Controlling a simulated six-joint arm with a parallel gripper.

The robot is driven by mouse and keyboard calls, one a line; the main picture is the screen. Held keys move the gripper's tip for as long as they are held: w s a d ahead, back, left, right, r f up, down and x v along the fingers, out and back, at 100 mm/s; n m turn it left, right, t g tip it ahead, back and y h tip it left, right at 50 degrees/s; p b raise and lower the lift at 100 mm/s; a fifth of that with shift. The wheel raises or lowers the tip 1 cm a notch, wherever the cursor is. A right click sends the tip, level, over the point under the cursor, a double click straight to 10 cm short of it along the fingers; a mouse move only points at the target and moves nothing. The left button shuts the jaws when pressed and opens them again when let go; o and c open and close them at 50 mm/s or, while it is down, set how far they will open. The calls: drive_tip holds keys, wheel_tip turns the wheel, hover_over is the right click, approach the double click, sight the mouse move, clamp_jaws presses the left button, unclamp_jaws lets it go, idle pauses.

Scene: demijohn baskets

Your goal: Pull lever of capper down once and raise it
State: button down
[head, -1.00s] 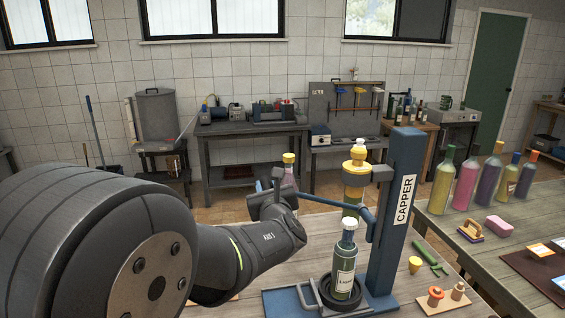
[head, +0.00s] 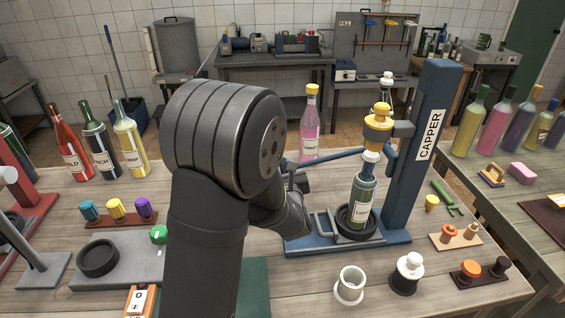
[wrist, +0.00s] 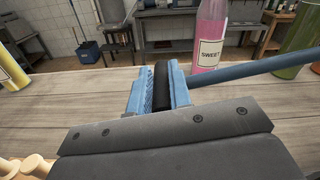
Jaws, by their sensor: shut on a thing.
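The blue capper (head: 403,165) stands on the table, its column tilted in the picture. Its blue lever (head: 335,157) runs left and slightly down from the column. A dark green bottle (head: 363,200) stands upright in the black ring on the capper base, with a pale cap (head: 371,157) close under the yellow capping head (head: 378,128); I cannot tell if they touch. My gripper (wrist: 164,88) is shut around the lever's black grip (wrist: 172,90) in the wrist view, and the lever (wrist: 240,70) leads right from it. My arm mostly hides the gripper in the head view.
A pink bottle (head: 310,130) stands behind the lever. A white cup (head: 350,284) and a black-based stopper piece (head: 407,272) stand in front of the capper. Red, black and yellow bottles (head: 131,145) stand at the left. More bottles stand on the right table.

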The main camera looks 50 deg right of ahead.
drive_tip(key=c, duration=2.1)
unclamp_jaws()
drive_tip(key=shift+s+d+r, duration=0.1)
drive_tip(key=shift+d, duration=0.05)
drive_tip(key=shift+c, duration=0.2)
drive_tip(key=o, duration=1)
drive_tip(key=shift+c, duration=0.2)
drive_tip(key=v, duration=1.2)
